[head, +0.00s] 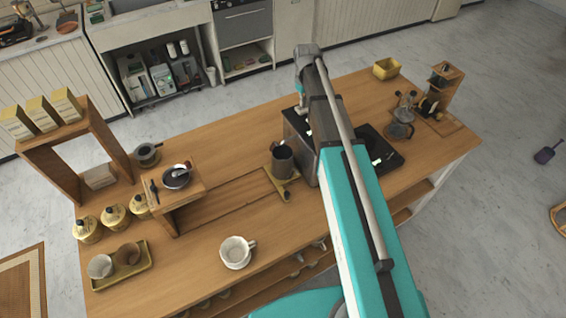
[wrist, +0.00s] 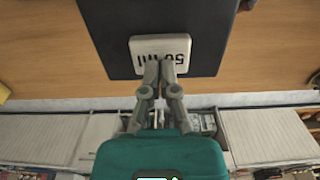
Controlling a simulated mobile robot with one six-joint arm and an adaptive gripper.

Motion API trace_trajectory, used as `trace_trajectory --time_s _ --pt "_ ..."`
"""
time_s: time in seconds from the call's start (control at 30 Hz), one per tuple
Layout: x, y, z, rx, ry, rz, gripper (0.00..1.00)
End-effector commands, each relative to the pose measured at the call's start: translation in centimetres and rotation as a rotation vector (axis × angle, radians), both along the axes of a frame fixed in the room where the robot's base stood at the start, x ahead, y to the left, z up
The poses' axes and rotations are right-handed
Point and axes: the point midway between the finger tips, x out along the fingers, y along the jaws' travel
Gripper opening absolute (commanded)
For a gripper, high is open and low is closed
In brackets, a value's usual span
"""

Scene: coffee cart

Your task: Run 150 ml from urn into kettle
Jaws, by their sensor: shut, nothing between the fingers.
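The urn (head: 298,138) is a dark box on the wooden counter, partly hidden behind my arm in the head view. A dark grey kettle (head: 283,163) stands upright beside its left face, on a yellowish base. In the wrist view the urn's dark surface (wrist: 110,30) fills the upper middle and carries a white button (wrist: 147,43) marked "50 ml", upside down. My gripper (wrist: 166,62) is shut and empty, its fingertips at the button's lower edge in that view. I cannot tell whether they touch or press it. The kettle's contents are not visible.
A glass pot (head: 400,126) stands right of my arm, by a dark flat plate (head: 378,150). A white cup (head: 236,252) is on the front counter. A small wooden stand (head: 190,190) and yellow canisters (head: 114,215) are at left. Counter behind the urn is clear.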

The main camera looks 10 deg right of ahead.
Motion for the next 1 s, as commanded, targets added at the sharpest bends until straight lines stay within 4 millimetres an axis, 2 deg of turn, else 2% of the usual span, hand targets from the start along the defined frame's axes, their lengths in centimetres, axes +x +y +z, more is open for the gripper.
trace_trajectory --time_s 0.6,1.0 --pt "0.0 0.0 -1.2 0.0 0.0 0.0 0.0" --pt "0.0 0.0 -0.5 0.0 0.0 0.0 0.0"
